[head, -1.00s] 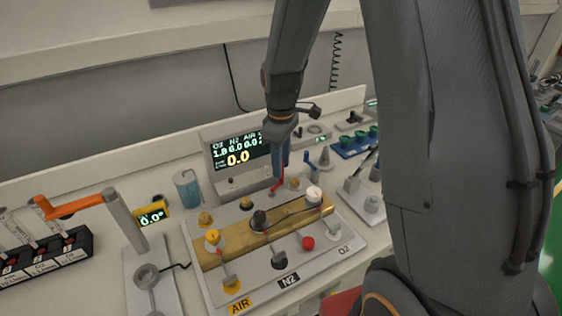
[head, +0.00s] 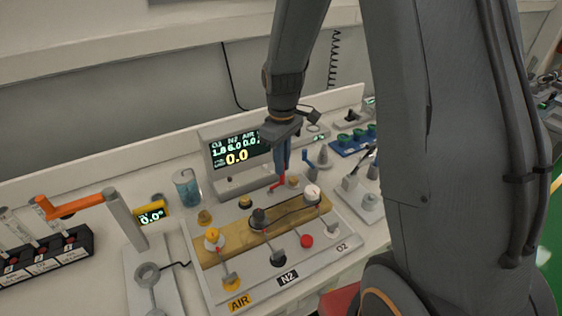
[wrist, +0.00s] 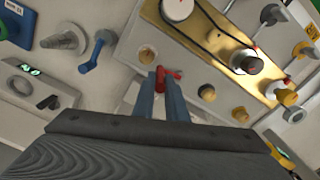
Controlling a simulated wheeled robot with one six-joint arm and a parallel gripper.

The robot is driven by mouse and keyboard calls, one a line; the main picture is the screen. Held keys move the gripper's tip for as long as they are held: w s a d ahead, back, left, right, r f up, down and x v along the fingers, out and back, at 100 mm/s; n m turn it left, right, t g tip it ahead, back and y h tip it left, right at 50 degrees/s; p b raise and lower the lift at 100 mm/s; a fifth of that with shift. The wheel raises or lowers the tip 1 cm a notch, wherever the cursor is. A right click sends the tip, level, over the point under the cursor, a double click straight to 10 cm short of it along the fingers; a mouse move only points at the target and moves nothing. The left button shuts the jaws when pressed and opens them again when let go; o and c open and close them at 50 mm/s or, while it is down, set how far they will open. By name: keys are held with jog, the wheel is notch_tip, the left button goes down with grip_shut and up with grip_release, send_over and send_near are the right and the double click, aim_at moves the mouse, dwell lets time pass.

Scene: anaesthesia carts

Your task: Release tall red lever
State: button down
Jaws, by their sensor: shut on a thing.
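The red lever (head: 277,184) stands behind the brass block, in front of the display. My gripper (head: 282,167) points down at it with its blue fingers. In the wrist view the lever's red top (wrist: 171,76) shows at the tips of my gripper (wrist: 164,84), which is shut on it. The fingers hide part of the lever, so its lower end and full length cannot be seen.
The brass block (head: 220,251) with yellow, black and white knobs lies just in front. A display (head: 236,154) stands behind. A blue cylinder (head: 187,188) and an orange-handled post (head: 122,218) are at left. A blue lever (wrist: 97,50) is near my fingers.

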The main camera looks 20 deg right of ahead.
jog(key=c, duration=1.8)
grip_release()
jog(key=shift+o, duration=0.2)
jog(key=shift+r, duration=0.1)
jog(key=shift+r+b, duration=1.05)
jog(key=shift+r, duration=2.8)
jog(key=s+f+m+b, duration=0.1)
jog(key=s+f+m, duration=0.1)
jog(key=s, duration=0.2)
jog(key=s+f+m+t+b, duration=0.1)
jog(key=s+f+m, duration=0.1)
jog(key=s, duration=0.3)
jog(key=s+f+m, duration=0.2)
jog(key=s+m, duration=0.1)
jog(key=s, duration=0.2)
jog(key=shift+a+f+b, duration=0.15)
jog(key=shift+a+b, duration=0.05)
jog(key=shift+b, duration=0.2)
